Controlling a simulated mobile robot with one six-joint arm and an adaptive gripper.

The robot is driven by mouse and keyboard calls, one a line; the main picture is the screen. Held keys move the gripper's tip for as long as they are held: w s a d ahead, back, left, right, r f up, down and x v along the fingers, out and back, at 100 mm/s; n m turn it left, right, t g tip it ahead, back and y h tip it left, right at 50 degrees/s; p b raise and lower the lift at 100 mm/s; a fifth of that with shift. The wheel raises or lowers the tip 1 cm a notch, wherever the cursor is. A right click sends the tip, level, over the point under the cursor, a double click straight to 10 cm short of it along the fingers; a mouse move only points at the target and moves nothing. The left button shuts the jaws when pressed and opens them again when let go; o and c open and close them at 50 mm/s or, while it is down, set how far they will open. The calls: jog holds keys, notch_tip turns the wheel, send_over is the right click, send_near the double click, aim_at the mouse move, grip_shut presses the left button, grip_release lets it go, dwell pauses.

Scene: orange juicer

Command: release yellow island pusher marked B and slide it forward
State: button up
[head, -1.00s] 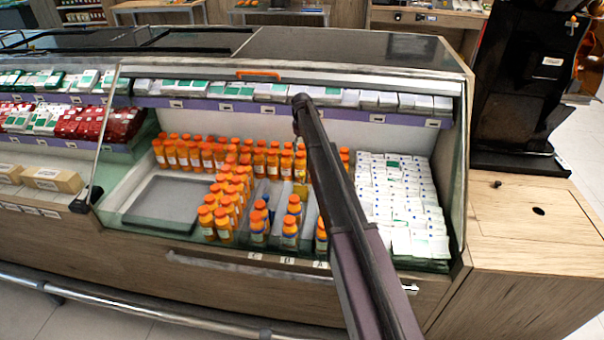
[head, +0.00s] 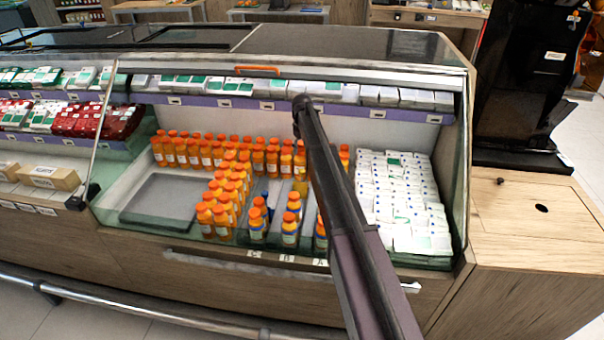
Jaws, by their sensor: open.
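The lanes in the lit case carry front labels C, B and A; label B (head: 286,258) is in the middle. Several orange-capped juice bottles (head: 290,232) stand upright in lane B. Behind them is a small yellow piece (head: 300,187), perhaps the pusher; its mark is too small to read. My arm reaches from the bottom right up to the case and bends down at its far end, above and behind that lane. My gripper's fingers are hidden behind the arm, so I cannot tell whether they touch the yellow piece. Lane A is partly covered by my arm.
More orange bottles (head: 222,205) fill the rows left of lane C, beside an empty grey tray (head: 165,200). White cartons (head: 405,200) are packed at the right. An upper shelf (head: 225,103) overhangs the lanes, and glass (head: 458,160) closes the right side.

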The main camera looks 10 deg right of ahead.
aim_at(302, 170)
jog(key=shift+f+b, duration=5.25)
jog(key=shift+f, duration=0.35)
jog(key=shift+s, duration=0.1)
grip_shut()
